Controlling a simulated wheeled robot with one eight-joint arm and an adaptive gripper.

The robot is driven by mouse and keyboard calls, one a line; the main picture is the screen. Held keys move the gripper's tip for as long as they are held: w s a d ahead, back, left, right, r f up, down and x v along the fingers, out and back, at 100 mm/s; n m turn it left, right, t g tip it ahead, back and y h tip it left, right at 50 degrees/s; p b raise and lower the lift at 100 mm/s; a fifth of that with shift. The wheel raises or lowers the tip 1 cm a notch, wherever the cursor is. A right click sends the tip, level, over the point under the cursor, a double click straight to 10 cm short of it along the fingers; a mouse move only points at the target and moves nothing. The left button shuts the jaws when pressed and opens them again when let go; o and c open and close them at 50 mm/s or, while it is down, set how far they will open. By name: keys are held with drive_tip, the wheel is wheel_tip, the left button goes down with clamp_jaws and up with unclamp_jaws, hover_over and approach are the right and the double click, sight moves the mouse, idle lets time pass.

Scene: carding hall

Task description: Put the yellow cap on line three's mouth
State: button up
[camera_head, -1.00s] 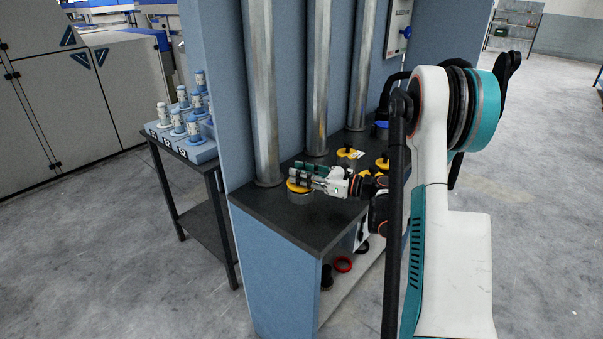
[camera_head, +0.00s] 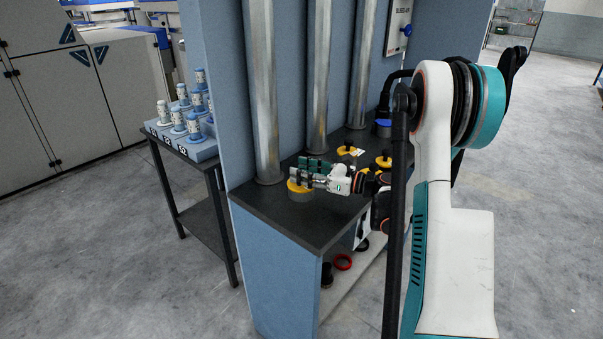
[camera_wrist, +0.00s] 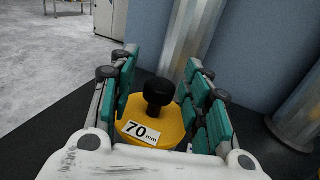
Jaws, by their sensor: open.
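My gripper (camera_head: 306,176) is open around the cap. In the wrist view its green finger pads (camera_wrist: 160,100) stand apart on both sides of the knob, with visible gaps. The grey mouth is hidden there. I cannot read a line number at this mouth.
Other yellow caps (camera_head: 383,161) lie farther back on the bench (camera_head: 325,225), near a blue-topped piece (camera_head: 383,126). Upright metal pipes (camera_head: 265,90) stand close behind the gripper. A red ring (camera_head: 342,262) lies on the lower shelf. A table with bobbins (camera_head: 187,147) stands left.

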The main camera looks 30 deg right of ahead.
drive_tip(key=p+v, duration=0.3)
drive_tip(key=v, duration=0.8)
drive_tip(key=shift+d, duration=0.25)
